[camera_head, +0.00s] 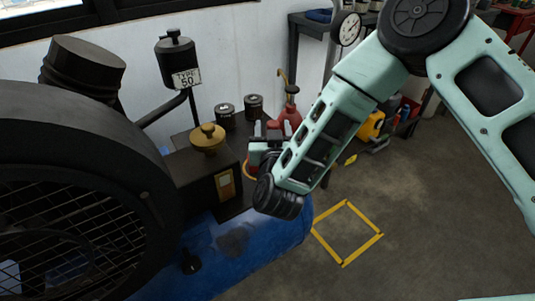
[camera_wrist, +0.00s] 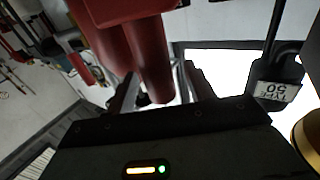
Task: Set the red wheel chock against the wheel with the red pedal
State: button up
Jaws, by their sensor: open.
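My gripper (camera_head: 265,135) is beside the compressor's dark block in the head view, partly hidden by my own wrist. In the wrist view my gripper (camera_wrist: 163,88) is open, with its two dark fingers apart. A red object with rounded, tube-like parts (camera_wrist: 150,55) shows beyond and between the fingers. I cannot tell whether it touches them or what it is. In the head view a red can (camera_head: 291,113) stands just behind my gripper. I cannot make out a red wheel chock or a wheel with a red pedal in either view.
A compressor with a blue tank (camera_head: 255,248) and a large black wheel guard (camera_head: 75,125) fills the left. A black canister marked TYPE 50 (camera_head: 176,62) rises behind it. An empty yellow floor square (camera_head: 364,246) lies right of the tank, with clear floor around it.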

jog(key=shift+w, duration=0.1)
jog(key=shift+c, duration=0.3)
grip_shut()
jog(key=shift+r, duration=0.15)
